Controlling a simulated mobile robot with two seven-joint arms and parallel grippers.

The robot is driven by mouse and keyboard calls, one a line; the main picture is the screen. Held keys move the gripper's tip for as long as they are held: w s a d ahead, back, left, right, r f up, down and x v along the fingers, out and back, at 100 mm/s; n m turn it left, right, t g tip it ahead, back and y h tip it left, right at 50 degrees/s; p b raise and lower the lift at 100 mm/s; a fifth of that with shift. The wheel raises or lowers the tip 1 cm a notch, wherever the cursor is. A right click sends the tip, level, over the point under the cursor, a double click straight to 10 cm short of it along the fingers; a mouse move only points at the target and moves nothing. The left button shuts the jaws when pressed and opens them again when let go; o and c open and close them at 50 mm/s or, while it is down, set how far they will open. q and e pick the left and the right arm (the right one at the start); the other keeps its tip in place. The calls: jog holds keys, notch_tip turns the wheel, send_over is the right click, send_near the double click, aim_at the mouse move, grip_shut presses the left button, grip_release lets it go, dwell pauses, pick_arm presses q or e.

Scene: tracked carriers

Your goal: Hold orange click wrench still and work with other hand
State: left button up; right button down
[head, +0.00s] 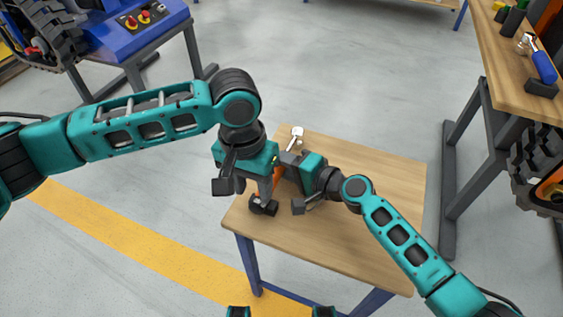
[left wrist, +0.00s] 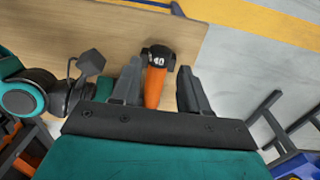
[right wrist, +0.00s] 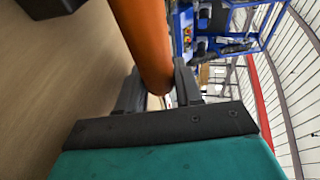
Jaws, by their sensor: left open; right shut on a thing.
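The orange click wrench (head: 281,177) is over the small wooden table, partly hidden by my grippers. A silver head (head: 297,132), in line with it, shows beyond them. My right gripper (head: 288,170) is shut on the wrench; the right wrist view shows the orange handle (right wrist: 142,40) between its fingers. My left gripper (head: 256,188) is open near the black end. In the left wrist view its fingers (left wrist: 158,88) stand on either side of the orange handle (left wrist: 154,90), with the black end marked 40 (left wrist: 158,57) just beyond; whether they touch it I cannot tell.
The wooden tabletop (head: 365,235) is bare on its right and front parts. Another workbench (head: 500,75) at the right holds a blue-handled tool (head: 544,67). A blue machine (head: 120,30) with red and yellow buttons stands back left. Grey floor lies between.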

dwell(0.3)
jog(key=c, duration=0.7)
grip_release()
jog(key=shift+o, duration=0.2)
jog(key=shift+d+f, duration=0.1)
